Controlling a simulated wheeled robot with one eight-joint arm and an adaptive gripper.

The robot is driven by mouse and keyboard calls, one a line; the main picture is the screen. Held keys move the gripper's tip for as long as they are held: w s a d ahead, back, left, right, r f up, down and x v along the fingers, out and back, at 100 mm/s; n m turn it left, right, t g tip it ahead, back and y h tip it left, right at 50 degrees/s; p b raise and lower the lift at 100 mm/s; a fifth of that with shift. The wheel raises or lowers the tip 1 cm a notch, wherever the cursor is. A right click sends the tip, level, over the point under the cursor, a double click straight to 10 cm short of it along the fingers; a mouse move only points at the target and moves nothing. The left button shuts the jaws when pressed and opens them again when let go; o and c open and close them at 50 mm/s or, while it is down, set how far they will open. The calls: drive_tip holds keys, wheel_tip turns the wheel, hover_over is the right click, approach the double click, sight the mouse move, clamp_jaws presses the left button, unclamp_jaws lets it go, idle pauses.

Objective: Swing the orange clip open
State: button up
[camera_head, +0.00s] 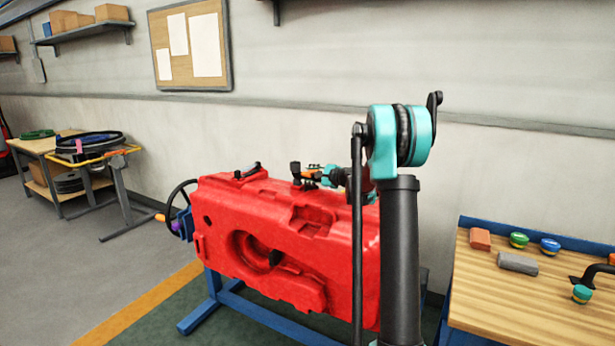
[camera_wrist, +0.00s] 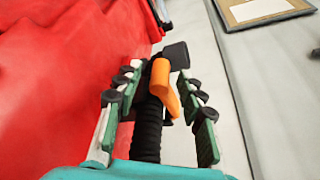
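The orange clip (camera_wrist: 163,80) sits on a black fitting with a ribbed black hose (camera_wrist: 147,132) below it in the wrist view. In the head view the clip (camera_head: 310,174) is a small orange patch at the top of the red tank (camera_head: 225,220). My gripper (camera_wrist: 160,77) is open, with one finger on each side of the clip and fitting. Gaps show beside the clip, and I cannot tell whether either finger touches it. In the head view my gripper (camera_head: 328,176) is small above the tank, partly hidden by my arm.
The tank rests on a blue stand (camera_head: 260,310) near the wall. A wooden bench (camera_head: 520,310) with small parts stands at the right. A table with a wheel (camera_head: 90,142) stands at the left. The floor at the left front is clear.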

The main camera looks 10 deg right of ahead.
drive_tip(key=shift+w+a+f, duration=0.15)
drive_tip(key=shift+w+a, duration=0.25)
drive_tip(key=shift+w, duration=0.15)
drive_tip(key=shift+c, duration=0.6)
clamp_jaws()
